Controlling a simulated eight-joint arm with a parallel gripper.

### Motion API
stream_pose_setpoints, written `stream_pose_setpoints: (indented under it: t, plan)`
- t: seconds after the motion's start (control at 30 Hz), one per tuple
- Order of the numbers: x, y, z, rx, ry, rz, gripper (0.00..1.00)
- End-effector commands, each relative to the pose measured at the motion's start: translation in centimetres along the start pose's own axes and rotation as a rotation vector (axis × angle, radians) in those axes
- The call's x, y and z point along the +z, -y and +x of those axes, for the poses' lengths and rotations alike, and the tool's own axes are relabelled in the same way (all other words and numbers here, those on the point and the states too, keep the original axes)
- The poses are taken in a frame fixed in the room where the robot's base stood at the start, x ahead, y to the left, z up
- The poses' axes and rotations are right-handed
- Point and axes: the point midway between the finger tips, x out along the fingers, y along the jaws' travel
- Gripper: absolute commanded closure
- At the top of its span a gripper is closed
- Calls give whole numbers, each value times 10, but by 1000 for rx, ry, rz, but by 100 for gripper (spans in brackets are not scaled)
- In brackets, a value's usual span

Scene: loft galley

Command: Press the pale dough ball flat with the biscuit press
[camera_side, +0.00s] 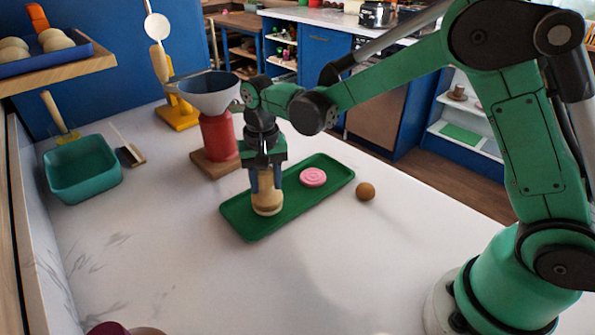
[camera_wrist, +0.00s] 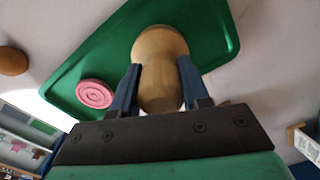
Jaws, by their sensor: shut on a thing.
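The wooden biscuit press (camera_side: 267,202) is upright over the near left part of the green tray (camera_side: 318,198). My gripper (camera_side: 266,186) points down and is shut on the press, with one blue finger on each side of its handle. In the wrist view the press (camera_wrist: 160,52) sits between the fingers, over the green tray (camera_wrist: 205,25). I see no separate pale dough ball. A pale rim shows at the foot of the press; I cannot tell whether it is dough or the press itself. The underside is hidden.
A pink ringed disc (camera_side: 313,177) lies on the tray, right of the press. A brown ball (camera_side: 366,191) lies on the counter beside the tray. A red stand with a funnel (camera_side: 219,135) is close behind my gripper. A teal bin (camera_side: 83,170) stands left.

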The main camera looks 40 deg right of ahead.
Motion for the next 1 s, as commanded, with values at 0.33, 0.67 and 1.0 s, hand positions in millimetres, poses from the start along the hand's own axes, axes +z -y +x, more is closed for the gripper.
stream_pose_setpoints:
  t: [0.33, 0.67, 1.0]
  plan:
    - [0, 0, 1, 0, 0, 0, 100]
    - [0, 0, -7, 0, 0, 0, 100]
    - [0, 0, -38, 0, 0, 0, 100]
